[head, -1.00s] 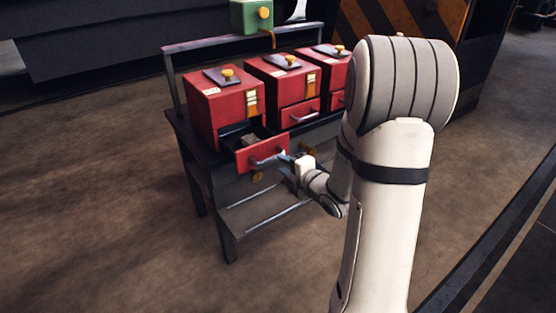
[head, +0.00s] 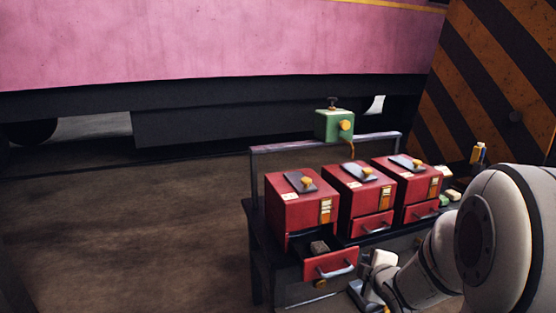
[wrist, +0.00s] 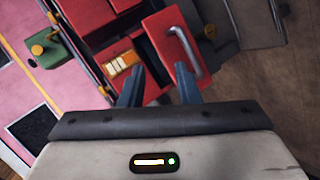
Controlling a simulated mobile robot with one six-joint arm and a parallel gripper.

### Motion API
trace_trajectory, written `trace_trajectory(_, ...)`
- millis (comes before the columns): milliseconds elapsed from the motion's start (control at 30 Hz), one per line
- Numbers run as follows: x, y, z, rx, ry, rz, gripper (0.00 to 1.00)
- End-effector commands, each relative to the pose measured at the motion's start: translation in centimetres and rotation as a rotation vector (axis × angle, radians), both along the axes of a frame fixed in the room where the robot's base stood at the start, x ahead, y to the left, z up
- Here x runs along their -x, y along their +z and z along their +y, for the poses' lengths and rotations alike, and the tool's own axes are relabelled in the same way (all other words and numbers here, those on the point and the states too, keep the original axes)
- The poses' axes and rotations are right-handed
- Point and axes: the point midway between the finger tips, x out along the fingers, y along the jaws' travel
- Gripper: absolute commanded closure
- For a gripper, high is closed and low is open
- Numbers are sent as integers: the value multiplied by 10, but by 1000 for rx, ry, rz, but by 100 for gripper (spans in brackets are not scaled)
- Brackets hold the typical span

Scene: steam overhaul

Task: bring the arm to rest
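My gripper (head: 364,290) is beside the front of the leftmost red box's open drawer (head: 318,265), to the lower right of its pale handle (head: 334,272). In the wrist view my gripper (wrist: 157,78) has its two blue-grey fingers apart with nothing between them. The handle (wrist: 187,45) lies beyond the right fingertip there; a small gap or light contact cannot be told apart. A grey block (head: 319,247) lies inside the open drawer. My arm reaches in from the right.
Three red boxes stand on a dark bench (head: 256,222); the middle (head: 371,224) and right (head: 421,211) drawers look shut. A green box (head: 334,126) sits on the back rail (head: 290,148). A striped orange-black panel (head: 490,85) rises at right. Floor is clear at left.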

Motion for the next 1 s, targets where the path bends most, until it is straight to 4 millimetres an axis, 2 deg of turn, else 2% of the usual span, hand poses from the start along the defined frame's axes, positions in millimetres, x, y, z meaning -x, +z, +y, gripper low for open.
trace_trajectory(33,9,37,2,-48,-76,45,70)
trace_trajectory(167,42,80,4,-204,-300,181,70)
trace_trajectory(267,74,112,13,-333,-472,282,70)
trace_trajectory(500,164,180,50,-627,-853,534,70)
trace_trajectory(600,195,198,66,-702,-964,620,70)
trace_trajectory(700,217,209,76,-745,-1035,681,70)
trace_trajectory(833,229,212,82,-766,-1076,718,70)
trace_trajectory(1000,229,211,82,-768,-1080,720,70)
